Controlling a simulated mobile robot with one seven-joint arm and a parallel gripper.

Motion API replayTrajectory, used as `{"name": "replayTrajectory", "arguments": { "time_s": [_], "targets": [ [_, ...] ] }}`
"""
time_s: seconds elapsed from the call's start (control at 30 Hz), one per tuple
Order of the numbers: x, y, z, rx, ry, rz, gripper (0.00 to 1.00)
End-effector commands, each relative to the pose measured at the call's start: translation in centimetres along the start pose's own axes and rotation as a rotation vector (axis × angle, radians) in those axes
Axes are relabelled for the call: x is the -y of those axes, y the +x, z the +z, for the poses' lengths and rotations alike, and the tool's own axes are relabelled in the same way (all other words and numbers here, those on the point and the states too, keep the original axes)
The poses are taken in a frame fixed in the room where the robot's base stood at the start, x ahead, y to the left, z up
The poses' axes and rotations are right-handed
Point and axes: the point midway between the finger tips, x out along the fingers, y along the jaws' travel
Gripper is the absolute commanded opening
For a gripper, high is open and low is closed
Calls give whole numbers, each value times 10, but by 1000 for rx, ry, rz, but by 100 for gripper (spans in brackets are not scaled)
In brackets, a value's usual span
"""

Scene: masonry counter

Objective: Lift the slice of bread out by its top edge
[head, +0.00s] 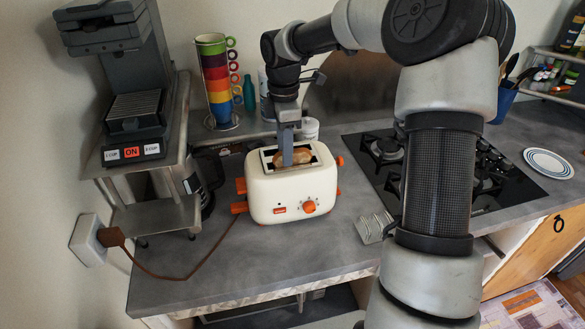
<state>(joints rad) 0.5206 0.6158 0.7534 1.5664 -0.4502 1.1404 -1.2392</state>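A cream toaster (292,192) with orange knob and levers stands on the grey counter. A browned slice of bread (301,157) sits in one of its top slots, with only its upper part showing above the slot. My gripper (287,160) points straight down over the toaster top, its fingers reaching down at the bread. One finger covers part of the slice and hides the other finger. I cannot tell whether the fingers touch or hold the bread.
A coffee machine (133,120) stands on a raised shelf at left. A stack of coloured mugs (216,85) and a blue-green bottle (249,92) are behind the toaster. A black gas hob (500,185) and a metal rack (372,227) are to the right. The front counter (270,262) is clear.

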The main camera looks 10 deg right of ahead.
Motion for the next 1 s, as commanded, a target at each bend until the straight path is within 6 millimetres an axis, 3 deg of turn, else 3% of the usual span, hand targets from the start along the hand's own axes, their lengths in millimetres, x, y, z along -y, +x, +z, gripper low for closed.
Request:
{"name": "replayTrajectory", "arguments": {
  "time_s": [0.1, 0.33, 0.53, 1.0],
  "targets": [
    [0, 10, 0, -1, 0, 0, 33],
    [0, 11, 0, 0, 1, 1, 33],
    [0, 10, 0, 0, 1, 1, 2],
    [-1, 2, 0, 0, 2, 3, 0]
  ]
}}
